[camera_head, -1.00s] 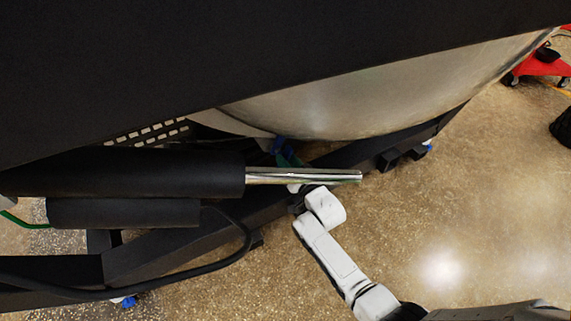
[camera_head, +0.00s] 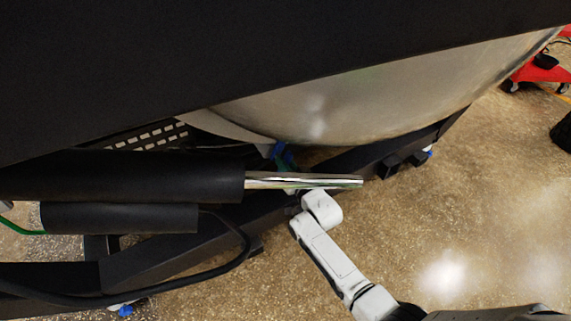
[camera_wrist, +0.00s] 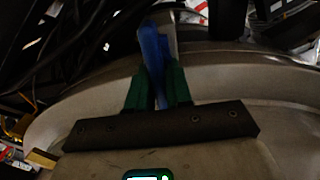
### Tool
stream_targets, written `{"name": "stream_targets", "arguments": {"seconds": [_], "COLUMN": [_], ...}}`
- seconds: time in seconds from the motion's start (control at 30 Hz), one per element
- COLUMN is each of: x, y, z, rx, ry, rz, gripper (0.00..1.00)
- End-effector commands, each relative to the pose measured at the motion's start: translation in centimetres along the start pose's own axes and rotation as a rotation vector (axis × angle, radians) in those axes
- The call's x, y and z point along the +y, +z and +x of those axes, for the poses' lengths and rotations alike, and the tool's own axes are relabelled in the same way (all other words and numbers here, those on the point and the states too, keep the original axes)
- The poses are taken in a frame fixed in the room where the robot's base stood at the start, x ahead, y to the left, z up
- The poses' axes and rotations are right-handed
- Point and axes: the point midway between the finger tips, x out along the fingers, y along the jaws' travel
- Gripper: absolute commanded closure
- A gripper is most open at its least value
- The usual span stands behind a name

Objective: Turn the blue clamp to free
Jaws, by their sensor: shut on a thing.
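The blue clamp (camera_wrist: 152,50) stands upright in the middle of the wrist view, against the rim of the grey metal vessel. My gripper (camera_wrist: 158,82) has its two green fingers shut on it, one on each side. The clamp's lower end is hidden between the fingers. In the head view a small part of blue (camera_head: 279,150) shows below the vessel's edge, beside the green of my fingers. The rest of my gripper there is hidden behind the shiny metal rod and black frame.
A shiny metal rod (camera_head: 310,181) with a black cylinder (camera_head: 120,176) lies just above my arm. The large metal vessel (camera_head: 370,100) and a black frame beam (camera_head: 350,155) stand close by. Open speckled floor (camera_head: 450,220) lies to the right.

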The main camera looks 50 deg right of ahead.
Motion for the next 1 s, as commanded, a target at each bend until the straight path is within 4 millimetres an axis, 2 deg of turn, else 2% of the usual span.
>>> {"name": "stream_targets", "arguments": {"seconds": [0.47, 0.67, 1.0], "x": [-0.06, -0.15, -0.32], "y": [0.13, 0.23, 0.44], "z": [-0.02, -0.01, -0.04], "rx": [-0.001, -0.001, -0.002], "ry": [-0.001, -0.001, -0.002], "rz": [-0.069, -0.201, -0.518], "gripper": [1.0, 1.0, 1.0]}}
